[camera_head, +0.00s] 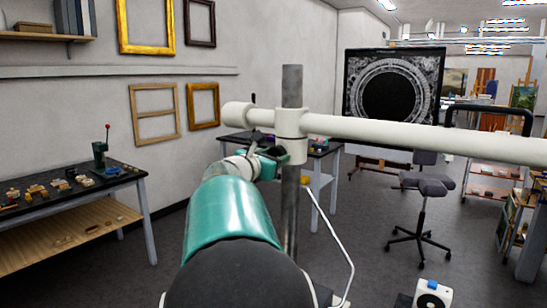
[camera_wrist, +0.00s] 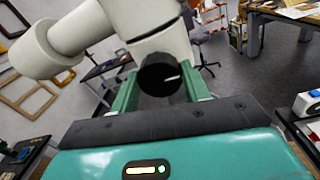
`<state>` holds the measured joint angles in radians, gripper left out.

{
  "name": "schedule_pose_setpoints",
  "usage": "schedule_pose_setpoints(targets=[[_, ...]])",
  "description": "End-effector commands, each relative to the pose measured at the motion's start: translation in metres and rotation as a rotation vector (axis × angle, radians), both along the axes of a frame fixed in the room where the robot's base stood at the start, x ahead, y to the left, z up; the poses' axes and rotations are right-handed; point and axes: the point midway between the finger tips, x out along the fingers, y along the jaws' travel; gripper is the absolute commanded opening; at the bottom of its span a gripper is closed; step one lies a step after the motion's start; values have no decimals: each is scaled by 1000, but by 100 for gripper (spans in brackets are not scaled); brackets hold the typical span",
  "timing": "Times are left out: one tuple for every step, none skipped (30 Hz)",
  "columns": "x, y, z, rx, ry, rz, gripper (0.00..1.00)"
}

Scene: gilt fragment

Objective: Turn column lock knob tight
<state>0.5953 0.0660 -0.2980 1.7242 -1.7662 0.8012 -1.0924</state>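The column lock knob (camera_wrist: 160,80) is black and round with a white mark on its face. It sticks out of the white clamp body in the wrist view. My gripper (camera_wrist: 161,88) has one green finger along each side of the knob, and both appear to touch it, so it looks shut on the knob. In the head view my gripper (camera_head: 268,162) is at the left side of the white clamp (camera_head: 291,135) on the upright grey column (camera_head: 292,85).
A long white horizontal bar (camera_head: 420,137) runs through the clamp to the right. A workbench with small items (camera_head: 70,185) stands at left.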

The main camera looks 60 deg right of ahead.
Motion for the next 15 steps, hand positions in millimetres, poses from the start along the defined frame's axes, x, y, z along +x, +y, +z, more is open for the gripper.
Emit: schedule_pose_setpoints(targets=[[0, 0, 0, 0, 0, 0, 25], [0, 0, 0, 0, 0, 0, 24], [0, 0, 0, 0, 0, 0, 24], [0, 0, 0, 0, -1, 0, 24], [0, 0, 0, 0, -1, 0, 24], [0, 0, 0, 0, -3, 0, 24], [0, 0, 0, -1, -6, 0, 24], [0, 0, 0, -1, -9, 0, 24], [0, 0, 0, -3, -15, 0, 24], [0, 0, 0, -3, -21, 0, 24], [0, 0, 0, -4, -29, 0, 24], [0, 0, 0, -6, -40, 0, 24], [0, 0, 0, -7, -51, 0, 24], [0, 0, 0, -10, -63, 0, 24], [0, 0, 0, -12, -80, 0, 24]])
